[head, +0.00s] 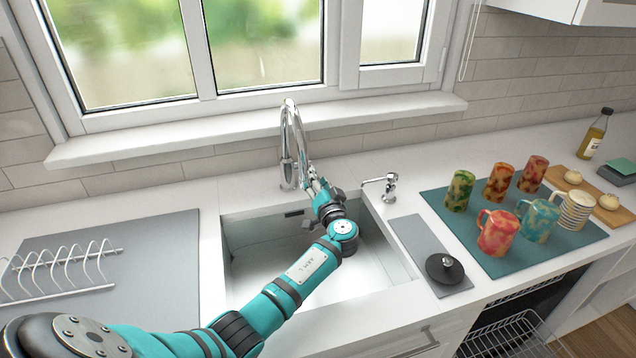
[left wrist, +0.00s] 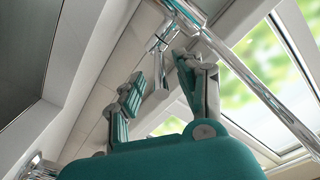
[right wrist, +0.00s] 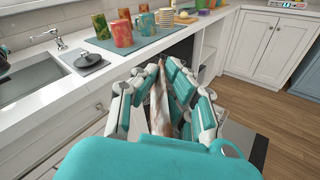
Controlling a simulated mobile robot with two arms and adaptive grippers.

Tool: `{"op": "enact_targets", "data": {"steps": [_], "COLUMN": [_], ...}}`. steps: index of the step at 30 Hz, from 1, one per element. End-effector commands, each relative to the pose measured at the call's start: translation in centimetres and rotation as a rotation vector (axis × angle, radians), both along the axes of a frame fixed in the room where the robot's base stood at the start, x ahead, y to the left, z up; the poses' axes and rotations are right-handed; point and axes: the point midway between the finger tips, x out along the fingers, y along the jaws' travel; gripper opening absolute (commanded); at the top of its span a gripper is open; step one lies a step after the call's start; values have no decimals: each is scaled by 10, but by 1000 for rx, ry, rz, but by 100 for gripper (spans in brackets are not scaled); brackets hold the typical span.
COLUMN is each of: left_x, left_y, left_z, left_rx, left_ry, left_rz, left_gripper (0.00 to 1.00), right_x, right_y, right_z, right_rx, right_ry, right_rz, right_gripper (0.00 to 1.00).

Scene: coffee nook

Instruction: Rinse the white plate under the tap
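I do not make out the white plate in any view. The chrome tap (head: 288,125) stands behind the sink (head: 352,307), and I see no water running. My left gripper (head: 312,180) is right beside the tap's base, over the back of the sink. In the left wrist view its fingers (left wrist: 160,72) are apart, with chrome tap parts (left wrist: 270,75) close by; contact is unclear. My right gripper (right wrist: 162,70) is in front of the counter, its fingers close together. A narrow pale and brown shape lies between them; I cannot tell what it is or whether it is gripped.
A grey mat with a wire rack (head: 62,268) lies left of the sink. A wire basket (head: 515,338) shows below the counter.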

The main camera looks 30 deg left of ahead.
Motion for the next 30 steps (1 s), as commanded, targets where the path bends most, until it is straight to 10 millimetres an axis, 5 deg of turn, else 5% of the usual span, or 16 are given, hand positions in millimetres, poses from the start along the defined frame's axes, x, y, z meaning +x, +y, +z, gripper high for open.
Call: {"op": "enact_targets", "data": {"steps": [7,15,30], "left_x": [0,0,1], "left_y": [1,0,0], "left_z": [0,0,9], "left_rx": [-1,0,-30], "left_ry": [-1,0,19], "left_rz": [0,0,2], "left_gripper": [36,1,0], "right_x": [0,0,0], "right_y": [0,0,0], "right_z": [1,1,13], "right_rx": [0,0,0], "right_ry": [-3,-3,-4], "right_rz": [0,0,1], "right_gripper": [0,0,0]}}
